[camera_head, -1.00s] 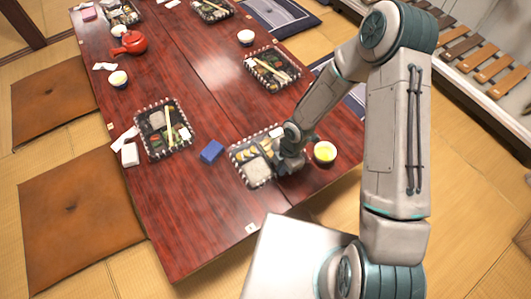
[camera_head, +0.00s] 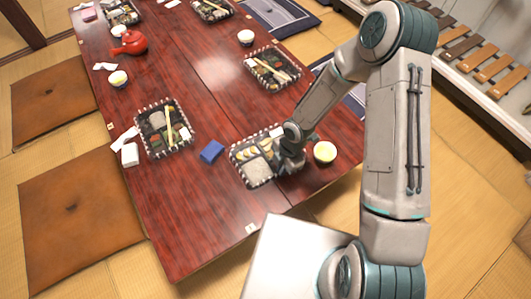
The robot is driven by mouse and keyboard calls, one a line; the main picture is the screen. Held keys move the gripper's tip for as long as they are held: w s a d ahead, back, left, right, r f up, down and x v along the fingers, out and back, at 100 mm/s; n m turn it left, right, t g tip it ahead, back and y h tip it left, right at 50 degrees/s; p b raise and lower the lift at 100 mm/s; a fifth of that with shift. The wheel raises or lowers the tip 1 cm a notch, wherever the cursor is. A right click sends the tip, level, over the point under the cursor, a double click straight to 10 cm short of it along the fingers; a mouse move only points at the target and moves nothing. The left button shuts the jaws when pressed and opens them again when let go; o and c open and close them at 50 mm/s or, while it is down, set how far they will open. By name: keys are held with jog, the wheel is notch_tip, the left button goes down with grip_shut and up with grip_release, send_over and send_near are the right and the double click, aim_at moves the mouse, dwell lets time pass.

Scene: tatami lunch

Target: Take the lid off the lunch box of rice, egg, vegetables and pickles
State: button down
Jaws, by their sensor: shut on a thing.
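The lunch box (camera_head: 237,172) with a checkered rim stands at the near right of the red table. White rice, yellow-and-white egg pieces and darker food show in it. My gripper (camera_head: 291,163) is at the right side of this box, pointing down, and is shut. Its fingertips are small and partly hidden by my wrist. The lid's outline is too faint to make out; what the jaws hold at the box's right edge appears to be the lid.
Another lunch box (camera_head: 184,151) with chopsticks is further left.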

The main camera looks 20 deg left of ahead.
jog(key=shift+r, duration=0.1)
jog(key=shift+r+p, duration=2.1)
jog(key=shift+r, duration=0.3)
